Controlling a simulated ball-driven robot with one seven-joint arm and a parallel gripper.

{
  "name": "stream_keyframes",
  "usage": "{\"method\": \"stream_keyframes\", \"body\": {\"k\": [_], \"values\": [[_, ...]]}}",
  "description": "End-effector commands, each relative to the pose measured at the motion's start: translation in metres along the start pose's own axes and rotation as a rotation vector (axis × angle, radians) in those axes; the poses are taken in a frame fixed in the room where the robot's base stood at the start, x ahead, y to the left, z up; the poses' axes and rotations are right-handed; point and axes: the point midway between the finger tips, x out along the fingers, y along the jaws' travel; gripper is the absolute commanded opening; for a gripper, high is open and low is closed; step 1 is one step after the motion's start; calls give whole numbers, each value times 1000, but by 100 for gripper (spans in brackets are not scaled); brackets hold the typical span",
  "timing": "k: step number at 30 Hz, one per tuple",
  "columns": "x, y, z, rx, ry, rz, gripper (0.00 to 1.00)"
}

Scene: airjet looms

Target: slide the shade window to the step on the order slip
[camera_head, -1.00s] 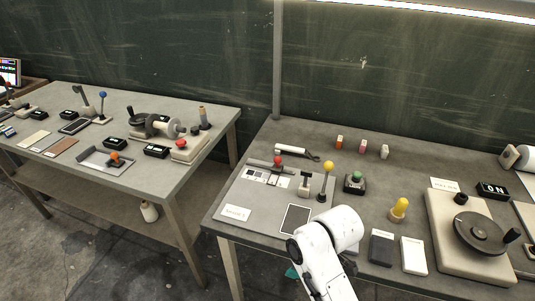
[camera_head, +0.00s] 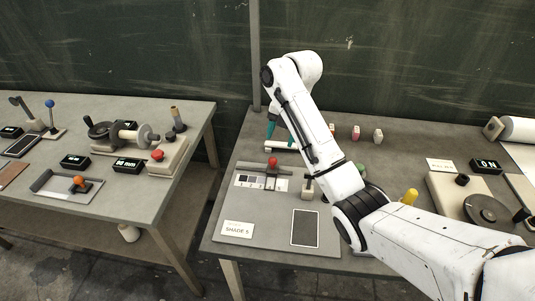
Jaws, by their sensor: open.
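The order slip (camera_head: 237,232) is a white card at the front left of the right table and reads "SHADE 5". Behind it lies a pale strip (camera_head: 242,181) with grey shade patches. The shade window is a slider with a red knob (camera_head: 273,162) on a dark rail above this strip. The knob stands towards the strip's right part; the exact step is too small to tell. My gripper (camera_head: 281,131) has teal fingers, is open and empty, and shows just beyond the red knob, apart from it. My arm hides part of the table to the right.
A dark swatch card (camera_head: 305,228) lies right of the slip. A grey lever block (camera_head: 308,190) stands close right of the slider, partly hidden by my arm. A white handle (camera_head: 279,146) lies behind the slider. Small coloured blocks (camera_head: 356,133) stand at the back.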

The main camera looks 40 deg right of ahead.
Motion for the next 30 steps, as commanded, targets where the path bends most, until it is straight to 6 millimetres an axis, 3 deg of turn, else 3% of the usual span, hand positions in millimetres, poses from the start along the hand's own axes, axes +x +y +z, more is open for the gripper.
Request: {"method": "stream_keyframes", "body": {"k": [15, 21, 30], "values": [[84, 0, -2, 2, 2, -1, 56], [100, 0, -1, 2, 1, 0, 56], [103, 0, -1, 2, 0, 1, 56]]}}
